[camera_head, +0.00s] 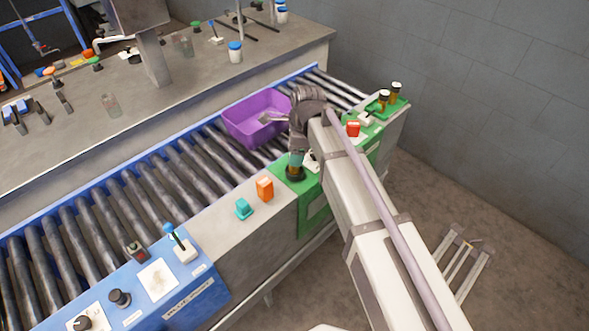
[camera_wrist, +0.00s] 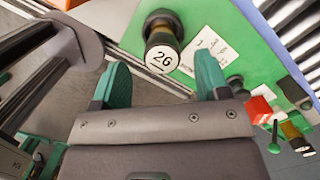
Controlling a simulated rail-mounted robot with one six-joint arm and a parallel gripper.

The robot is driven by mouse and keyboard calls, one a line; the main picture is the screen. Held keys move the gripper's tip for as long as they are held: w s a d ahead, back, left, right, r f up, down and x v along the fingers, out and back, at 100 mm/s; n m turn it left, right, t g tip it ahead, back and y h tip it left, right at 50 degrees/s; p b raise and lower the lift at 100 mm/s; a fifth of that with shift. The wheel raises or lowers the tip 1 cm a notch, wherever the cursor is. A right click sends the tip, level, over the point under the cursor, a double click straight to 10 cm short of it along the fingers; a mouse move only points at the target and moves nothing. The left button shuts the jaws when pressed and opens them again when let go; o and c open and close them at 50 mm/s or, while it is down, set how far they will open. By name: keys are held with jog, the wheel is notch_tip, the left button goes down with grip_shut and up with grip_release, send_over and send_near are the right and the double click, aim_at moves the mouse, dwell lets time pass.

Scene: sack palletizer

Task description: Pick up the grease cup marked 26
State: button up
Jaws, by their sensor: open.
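The grease cup marked 26 (camera_wrist: 161,57) has a white round top with the number and a dark and brass body. It stands on the green panel and shows in the wrist view just beyond the space between my fingers. In the head view its dark lower part (camera_head: 295,172) shows beneath my gripper (camera_head: 296,152), which partly hides it. In the wrist view my gripper (camera_wrist: 160,80) has its two green fingers spread apart, with nothing held between them.
A purple bin (camera_head: 257,118) sits on the roller conveyor. An orange block (camera_head: 265,189) and a teal block (camera_head: 243,208) lie on the ledge. A red part (camera_head: 353,128) and white-topped cups (camera_head: 396,91) stand further along. A white label (camera_wrist: 208,52) is beside the cup.

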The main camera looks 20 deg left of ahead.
jog(key=f+b, duration=0.2)
jog(key=f, duration=0.1)
jog(key=a+f+b, duration=0.1)
jog(key=f+b, duration=0.1)
jog(key=shift+d+r+p, duration=0.1)
jog(key=shift+r+p, duration=0.15)
jog(key=shift+p, duration=0.05)
jog(key=c, duration=1.1)
jog(key=shift+o, duration=0.2)
notch_tip(320, 180, up, 15)
jog(key=p, duration=1.5)
